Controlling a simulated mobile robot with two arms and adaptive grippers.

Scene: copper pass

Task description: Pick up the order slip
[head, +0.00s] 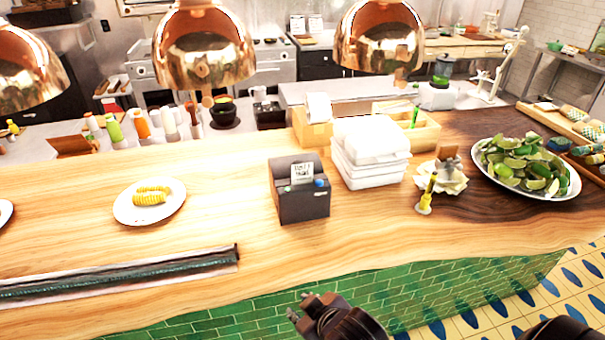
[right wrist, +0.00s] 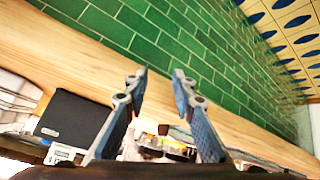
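The order slip (head: 303,172) is a small white printed paper standing up at the top of a black printer (head: 304,203) on the wooden counter. My right gripper (head: 299,305) is in front of the counter's near edge, below the printer in the head view and apart from it. In the right wrist view its two fingers (right wrist: 159,74) are spread with nothing between them. A black box that looks like the printer (right wrist: 75,118) shows at the left there; I cannot make out the slip in that view. My left gripper is not in view.
White takeout boxes (head: 369,161) are stacked right of the printer. A plate (head: 123,211) of yellow food stands left, a lime platter (head: 562,193) right. A yellow bottle (head: 424,202) stands near the edge. Copper lamps (head: 203,50) hang above. The counter before the printer is clear.

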